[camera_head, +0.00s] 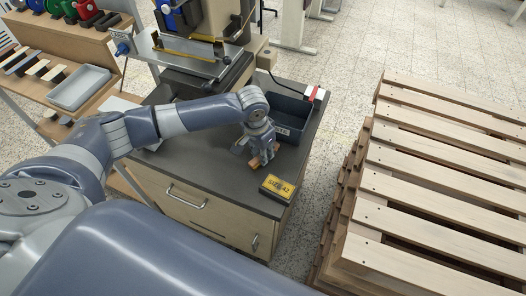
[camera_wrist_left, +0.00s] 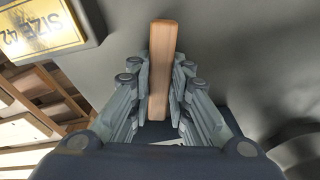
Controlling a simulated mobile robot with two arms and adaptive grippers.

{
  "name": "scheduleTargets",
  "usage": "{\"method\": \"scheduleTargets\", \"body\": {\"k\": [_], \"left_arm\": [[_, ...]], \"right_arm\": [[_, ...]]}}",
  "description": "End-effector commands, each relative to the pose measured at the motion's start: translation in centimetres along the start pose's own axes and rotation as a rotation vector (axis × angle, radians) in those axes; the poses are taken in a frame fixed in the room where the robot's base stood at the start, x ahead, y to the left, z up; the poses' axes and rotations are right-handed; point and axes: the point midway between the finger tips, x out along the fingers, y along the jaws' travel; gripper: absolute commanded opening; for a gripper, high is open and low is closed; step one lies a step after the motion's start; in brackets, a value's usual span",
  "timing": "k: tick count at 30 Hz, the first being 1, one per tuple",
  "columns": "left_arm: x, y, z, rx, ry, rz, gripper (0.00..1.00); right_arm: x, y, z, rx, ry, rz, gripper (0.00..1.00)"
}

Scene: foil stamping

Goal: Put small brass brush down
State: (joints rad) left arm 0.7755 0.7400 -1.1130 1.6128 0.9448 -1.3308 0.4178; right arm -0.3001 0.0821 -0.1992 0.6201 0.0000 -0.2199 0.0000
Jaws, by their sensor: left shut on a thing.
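The small brass brush shows a plain wooden handle (camera_wrist_left: 162,70) in the left wrist view, standing between the fingers of my left gripper (camera_wrist_left: 160,85). The gripper is shut on it. In the head view the same gripper (camera_head: 258,150) is low over the dark top of the cabinet (camera_head: 205,170), and the brush (camera_head: 256,162) shows as a small brown piece below its fingers. I cannot tell whether the brush touches the surface. Its bristles are not visible. My right gripper is not in view.
A yellow "SIZE 42" block (camera_head: 277,187) lies near the cabinet's front right corner, close to the gripper. A dark bin (camera_head: 291,134) stands behind the gripper. A stamping machine (camera_head: 190,50) is at the back. Wooden pallets (camera_head: 430,190) are stacked at right. The cabinet top left of the gripper is clear.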

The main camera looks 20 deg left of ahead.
Motion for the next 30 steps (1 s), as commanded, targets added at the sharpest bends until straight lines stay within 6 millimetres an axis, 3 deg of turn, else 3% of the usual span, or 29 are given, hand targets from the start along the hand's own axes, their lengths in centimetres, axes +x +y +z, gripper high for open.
{"method": "scheduleTargets", "body": {"k": [9,10,12,13,24,30], "left_arm": [[0.2,0.0,0.0,0.0,0.001,0.0,0.0],[0.2,0.0,0.0,0.0,0.001,0.0,0.2],[0.2,0.0,0.0,0.001,0.001,0.0,0.36],[0.2,0.0,0.0,0.001,0.001,0.0,0.38],[-0.1,-0.1,-0.1,0.001,0.003,-0.001,0.38],[-3.2,-0.1,-0.2,0.002,0.005,-0.001,0.38]], "right_arm": [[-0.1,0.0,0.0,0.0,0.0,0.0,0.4],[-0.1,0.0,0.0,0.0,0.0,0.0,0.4],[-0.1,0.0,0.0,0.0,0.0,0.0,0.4],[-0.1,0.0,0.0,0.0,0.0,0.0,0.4],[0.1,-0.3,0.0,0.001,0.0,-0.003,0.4],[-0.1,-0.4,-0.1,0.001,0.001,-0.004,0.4]]}}
